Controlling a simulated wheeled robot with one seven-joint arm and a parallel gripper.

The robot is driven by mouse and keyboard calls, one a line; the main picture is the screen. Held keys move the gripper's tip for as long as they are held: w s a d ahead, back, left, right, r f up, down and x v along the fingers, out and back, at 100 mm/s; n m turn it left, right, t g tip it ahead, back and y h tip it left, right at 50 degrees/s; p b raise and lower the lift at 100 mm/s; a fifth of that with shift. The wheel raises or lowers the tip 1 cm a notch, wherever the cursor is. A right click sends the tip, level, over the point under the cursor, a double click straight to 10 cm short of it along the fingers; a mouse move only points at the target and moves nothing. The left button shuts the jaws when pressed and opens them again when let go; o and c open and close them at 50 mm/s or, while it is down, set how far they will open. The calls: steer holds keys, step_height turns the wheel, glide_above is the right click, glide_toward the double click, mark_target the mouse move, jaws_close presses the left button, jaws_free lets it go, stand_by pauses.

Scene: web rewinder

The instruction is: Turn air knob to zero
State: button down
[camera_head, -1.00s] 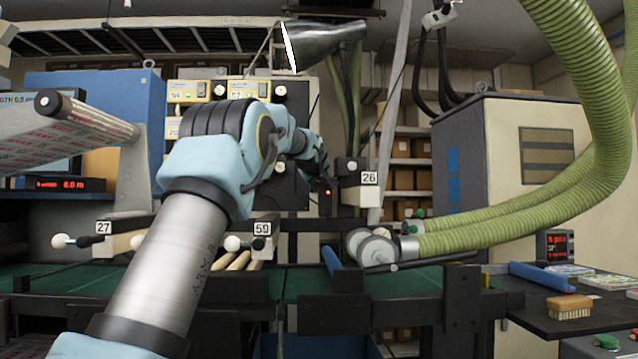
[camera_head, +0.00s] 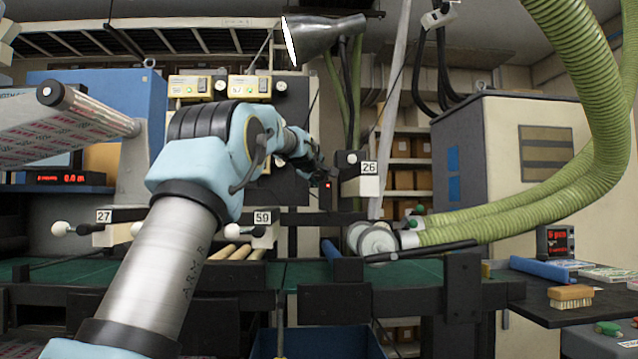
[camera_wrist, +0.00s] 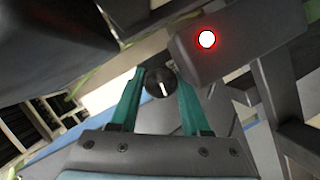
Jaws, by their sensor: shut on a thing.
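The air knob (camera_wrist: 159,83) is a round black knob with a white pointer line, in the upper middle of the wrist view. The pointer runs nearly upright in that picture, tilted slightly. My gripper (camera_wrist: 158,92) has its two teal fingers on either side of the knob and is shut on it. In the head view my gripper (camera_head: 316,172) is at the end of my arm, by the dark panel left of the box labelled 26. The knob is hidden there by my arm.
A dark box with a glowing red light (camera_wrist: 207,39) sits close to the right finger. The white box labelled 26 (camera_head: 369,168) is just right of my gripper. Green hoses (camera_head: 480,225) fill the right side. A wooden brush (camera_head: 571,292) lies on the right-hand table.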

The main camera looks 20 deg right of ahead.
steer(key=shift+f+n+h+b, duration=0.1)
steer(key=shift+n+h+b, duration=0.3)
steer(key=shift+n+b, duration=0.4)
steer(key=shift+c, duration=1.9)
jaws_free()
steer(key=b+v, duration=0.5)
steer(key=v, duration=0.5)
steer(key=shift+s+a, duration=0.25)
steer(key=shift+s, duration=0.1)
steer(key=shift+f, duration=0.1)
